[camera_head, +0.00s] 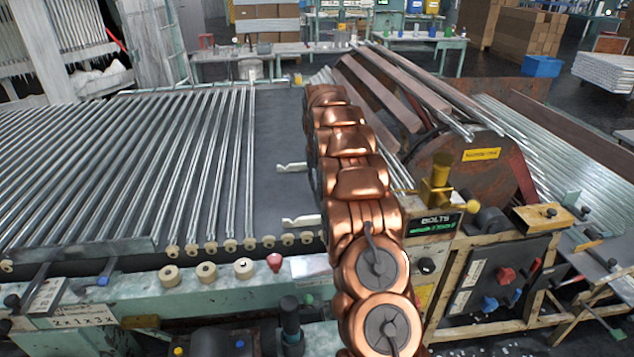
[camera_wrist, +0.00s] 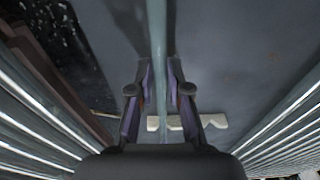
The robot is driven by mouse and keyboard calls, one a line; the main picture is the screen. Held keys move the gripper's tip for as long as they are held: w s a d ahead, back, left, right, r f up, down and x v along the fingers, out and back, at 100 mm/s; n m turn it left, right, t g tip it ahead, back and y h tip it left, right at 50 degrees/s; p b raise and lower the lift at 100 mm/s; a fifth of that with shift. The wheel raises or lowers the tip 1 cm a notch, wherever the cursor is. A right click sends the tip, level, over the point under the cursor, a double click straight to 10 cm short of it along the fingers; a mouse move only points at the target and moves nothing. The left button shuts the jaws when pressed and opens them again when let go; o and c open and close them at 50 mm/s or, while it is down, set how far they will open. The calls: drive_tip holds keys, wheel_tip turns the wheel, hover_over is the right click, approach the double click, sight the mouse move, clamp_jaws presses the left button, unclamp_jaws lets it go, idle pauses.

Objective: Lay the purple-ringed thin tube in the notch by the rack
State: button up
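In the wrist view a thin pale glass tube (camera_wrist: 157,35) runs from the top edge down between the fingers of my gripper (camera_wrist: 158,72). The fingers are close in on both sides of it and appear shut on it. No purple ring shows clearly on the tube; the inner finger faces look purple. A white notched holder (camera_wrist: 205,121) lies beyond the tube, which crosses in front of it; I cannot tell whether they touch. In the head view two white notched pieces, a far one (camera_head: 292,167) and a near one (camera_head: 301,220), stick out left of my arm, which hides my gripper and the tube.
The rack of parallel glass tubes (camera_head: 110,165) fills the left of the head view. A dark bare strip (camera_head: 277,125) lies between it and my arm. A rusty drum (camera_head: 455,170) and a brass fitting (camera_head: 437,185) stand to the right. Round knobs (camera_head: 206,271) line the front ledge.

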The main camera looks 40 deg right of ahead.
sight(318, 187)
drive_tip(key=o, duration=0.4)
drive_tip(key=shift+c, duration=0.2)
drive_tip(key=shift+r, duration=0.15)
drive_tip(key=shift+r, duration=0.5)
wheel_tip(318, 187, up, 12)
drive_tip(key=s+b, duration=0.1)
drive_tip(key=b, duration=0.1)
drive_tip(key=shift+s+a+f, duration=0.15)
drive_tip(key=shift+a+f, duration=0.05)
drive_tip(key=shift+a, duration=0.1)
